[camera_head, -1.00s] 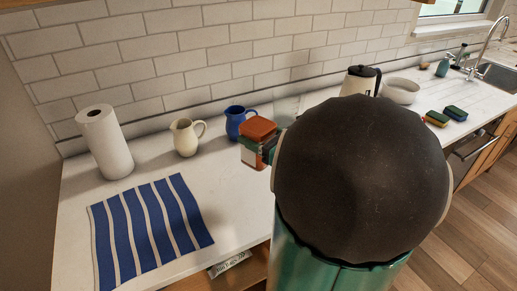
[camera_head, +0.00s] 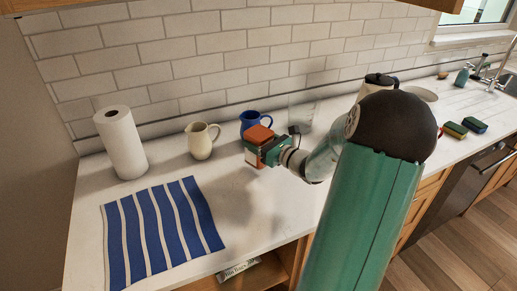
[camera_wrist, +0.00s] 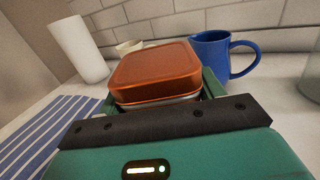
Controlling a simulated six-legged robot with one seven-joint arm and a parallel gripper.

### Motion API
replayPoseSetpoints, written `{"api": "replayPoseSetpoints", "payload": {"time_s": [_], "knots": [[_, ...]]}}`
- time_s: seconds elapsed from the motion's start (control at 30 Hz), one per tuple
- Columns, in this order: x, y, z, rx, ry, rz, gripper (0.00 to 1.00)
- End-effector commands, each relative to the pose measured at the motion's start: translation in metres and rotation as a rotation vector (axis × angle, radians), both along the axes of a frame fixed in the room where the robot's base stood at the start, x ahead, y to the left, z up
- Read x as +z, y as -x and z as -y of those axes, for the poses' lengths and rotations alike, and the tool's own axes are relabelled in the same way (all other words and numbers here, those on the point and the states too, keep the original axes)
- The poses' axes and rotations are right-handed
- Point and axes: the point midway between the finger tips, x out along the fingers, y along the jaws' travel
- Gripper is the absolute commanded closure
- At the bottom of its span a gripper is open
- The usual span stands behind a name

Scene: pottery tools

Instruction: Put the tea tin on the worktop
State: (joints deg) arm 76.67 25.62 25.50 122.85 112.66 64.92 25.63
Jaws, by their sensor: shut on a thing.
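The tea tin (camera_head: 258,134) has an orange-copper lid and a pale body. It also shows in the wrist view (camera_wrist: 155,72), upright between my gripper's fingers. My gripper (camera_head: 254,147) is shut on the tin, with green fingers on both sides of it. The white worktop (camera_head: 240,212) spreads below and around the tin. The tin appears held above the worktop; its bottom is hidden by my gripper in the wrist view, so the exact gap cannot be told.
A blue jug (camera_head: 250,120) stands just behind the tin, and a cream jug (camera_head: 201,141) is to its left. A paper towel roll (camera_head: 121,145) and a striped cloth (camera_head: 160,232) are at the left. A clear glass vessel (camera_head: 300,111) stands behind my arm. The worktop in front is clear.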

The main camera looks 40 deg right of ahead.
Motion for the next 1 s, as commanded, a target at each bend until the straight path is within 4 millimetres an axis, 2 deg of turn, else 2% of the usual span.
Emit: {"api": "replayPoseSetpoints", "payload": {"time_s": [0.13,0.33,0.73,0.77,0.8,0.87,1.0], "knots": [[-0.010,-0.008,0.003,0.001,-0.001,0.001,0.67],[-0.037,-0.008,0.003,0.001,-0.001,0.000,0.67],[-0.042,-0.007,0.003,0.000,0.001,0.001,0.67],[-0.043,-0.007,0.003,0.000,0.001,0.000,0.31],[-0.042,-0.007,0.003,0.000,0.001,0.000,0.23],[-0.042,-0.007,0.003,0.000,0.001,0.000,0.12],[-0.042,-0.007,0.003,0.000,0.001,0.000,0.11]]}}
